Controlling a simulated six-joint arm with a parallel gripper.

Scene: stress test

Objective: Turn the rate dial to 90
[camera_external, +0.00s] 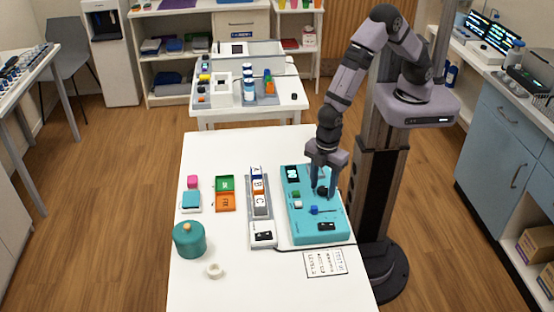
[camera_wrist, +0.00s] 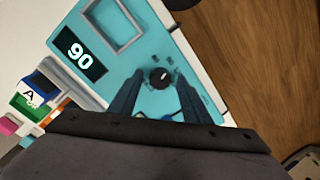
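The teal control panel (camera_external: 329,228) lies on the right part of the white table. Its black rate dial (camera_wrist: 160,78) has a white pointer mark and shows in the wrist view just beyond my fingertips. The panel's display (camera_wrist: 80,53) reads 90 in the wrist view. My gripper (camera_wrist: 156,98) points down over the panel, its two dark fingers apart on either side below the dial in the picture. No finger appears to touch the dial. In the external view my gripper (camera_external: 331,190) is above the panel's upper right part and partly covers the dial.
A grey rack with lettered blocks (camera_external: 259,201) stands left of the panel. Green (camera_external: 225,184) and orange (camera_external: 225,202) trays, a teal pot (camera_external: 189,239) and a white ring (camera_external: 214,271) are farther left. A printed card (camera_external: 325,263) lies in front of the panel.

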